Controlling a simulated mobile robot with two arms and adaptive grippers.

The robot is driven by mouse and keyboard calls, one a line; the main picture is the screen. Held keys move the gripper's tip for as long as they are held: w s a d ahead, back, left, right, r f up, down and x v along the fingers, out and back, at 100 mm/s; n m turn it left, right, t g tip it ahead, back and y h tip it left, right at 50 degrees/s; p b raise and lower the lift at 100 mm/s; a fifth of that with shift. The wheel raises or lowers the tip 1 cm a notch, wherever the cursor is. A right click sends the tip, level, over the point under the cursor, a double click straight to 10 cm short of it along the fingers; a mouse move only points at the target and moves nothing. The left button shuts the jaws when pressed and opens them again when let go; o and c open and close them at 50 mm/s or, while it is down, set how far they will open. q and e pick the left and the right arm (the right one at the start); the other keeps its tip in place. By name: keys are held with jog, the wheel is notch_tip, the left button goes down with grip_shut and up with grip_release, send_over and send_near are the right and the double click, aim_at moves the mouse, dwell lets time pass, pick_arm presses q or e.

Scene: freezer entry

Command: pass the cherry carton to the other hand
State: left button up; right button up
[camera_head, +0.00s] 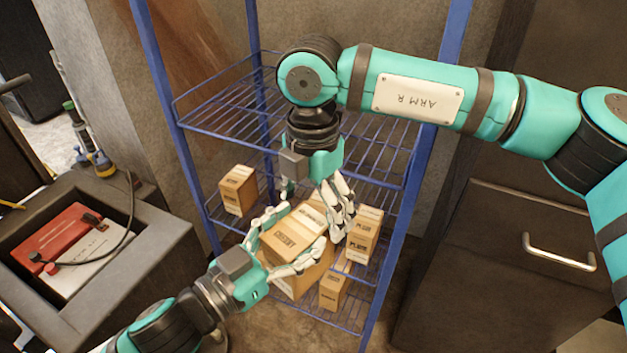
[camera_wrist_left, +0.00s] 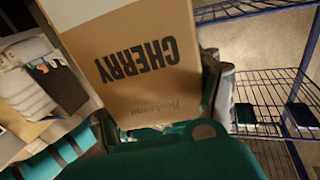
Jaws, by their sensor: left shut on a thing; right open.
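The cherry carton (camera_head: 290,243) is a brown box with a dark CHERRY label, held in the air in front of the blue wire rack. My left gripper (camera_head: 287,238) comes from the lower left and is shut on it, with fingers along two of its sides. In the left wrist view the carton (camera_wrist_left: 140,65) fills the upper middle, its printed face toward the camera. My right gripper (camera_head: 313,208) reaches down from above, open, with its fingers by the carton's far end. Whether they touch the carton I cannot tell.
The blue wire rack (camera_head: 215,115) stands behind both hands. One brown carton (camera_head: 238,190) sits at its left, and plum cartons (camera_head: 363,236) stand close to the right. A dark cabinet (camera_head: 500,270) is on the right. A grey bin with a red box (camera_head: 62,232) is on the left.

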pick_arm(q)
jog(key=shift+r, duration=0.1)
pick_arm(e)
jog(key=shift+f, duration=0.65)
pick_arm(q)
jog(key=shift+s, duration=0.1)
pick_arm(e)
jog(key=c, duration=1.7)
pick_arm(q)
jog(key=o, duration=1.8)
jog(key=shift+o, duration=0.2)
